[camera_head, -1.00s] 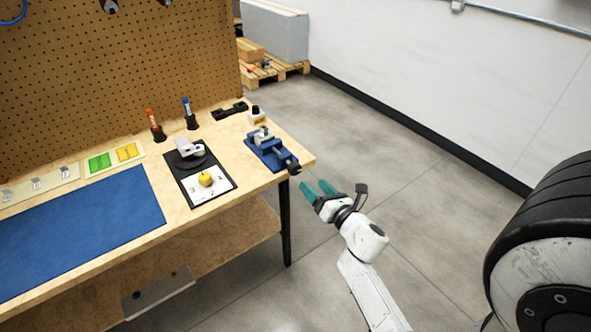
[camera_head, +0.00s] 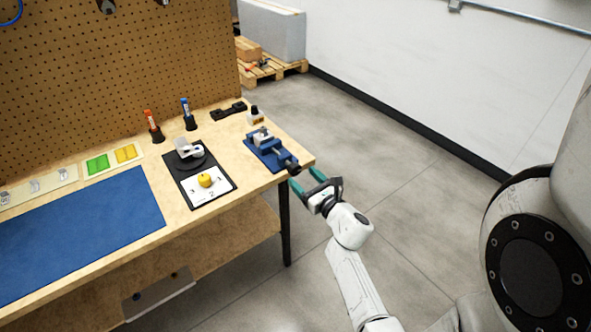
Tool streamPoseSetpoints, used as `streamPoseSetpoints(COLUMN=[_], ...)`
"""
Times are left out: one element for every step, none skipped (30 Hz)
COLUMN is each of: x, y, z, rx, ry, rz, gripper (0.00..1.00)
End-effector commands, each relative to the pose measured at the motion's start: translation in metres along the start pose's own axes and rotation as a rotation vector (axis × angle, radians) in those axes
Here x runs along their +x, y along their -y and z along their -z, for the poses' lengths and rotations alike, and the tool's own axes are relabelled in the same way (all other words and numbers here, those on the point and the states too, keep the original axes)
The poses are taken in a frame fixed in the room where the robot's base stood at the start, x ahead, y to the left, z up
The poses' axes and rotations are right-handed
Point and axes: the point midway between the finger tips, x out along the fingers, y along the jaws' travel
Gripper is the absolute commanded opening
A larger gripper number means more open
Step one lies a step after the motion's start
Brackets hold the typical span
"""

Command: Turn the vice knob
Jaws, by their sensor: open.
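The blue vice (camera_head: 262,153) sits on the right end of the wooden workbench, with its dark knob (camera_head: 293,169) at the bench's right front edge. My gripper (camera_head: 306,179) is open, with two teal fingers pointing up and left at the knob. The fingertips are very close to the knob, one on its near side and one to its right. I cannot tell whether they touch it. Nothing is held between the fingers.
A black board (camera_head: 228,187) with a yellow object (camera_head: 205,180) lies left of the vice. A small bottle (camera_head: 255,116) stands behind the vice. The floor (camera_head: 400,200) right of the bench is clear.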

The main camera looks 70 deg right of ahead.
Motion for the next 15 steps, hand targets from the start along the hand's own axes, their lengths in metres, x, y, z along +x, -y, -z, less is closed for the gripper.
streamPoseSetpoints(x=[0.01,0.015,0.021,0.026,0.03,0.035,0.038,0.041,0.044,0.046,0.048,0.049,0.05,0.051,0.051], y=[0.001,0.001,0.001,0.001,0.0,0.001,0.0,0.0,0.0,0.001,0.001,0.001,0.0,0.0,0.0], z=[-0.001,0.0,0.0,0.0,0.001,0.001,0.001,0.001,0.001,0.001,0.001,0.001,0.001,0.001,0.001], rx=[0.0,0.0,0.0,0.0,0.0,0.001,0.001,0.0,0.001,0.002,0.002,0.002,0.002,0.002,0.001], ry=[0.003,0.001,0.002,0.001,0.001,0.001,0.001,0.001,0.001,0.001,0.0,0.0,-0.001,-0.001,-0.001], rz=[0.0,0.0,0.001,0.0,0.0,0.001,0.0,0.0,0.0,0.0,0.001,0.001,0.001,0.001,0.001], gripper=[0.69,0.69,0.69,0.69,0.69,0.69,0.69,0.69,0.69,0.69,0.69,0.69,0.69,0.69,0.69])
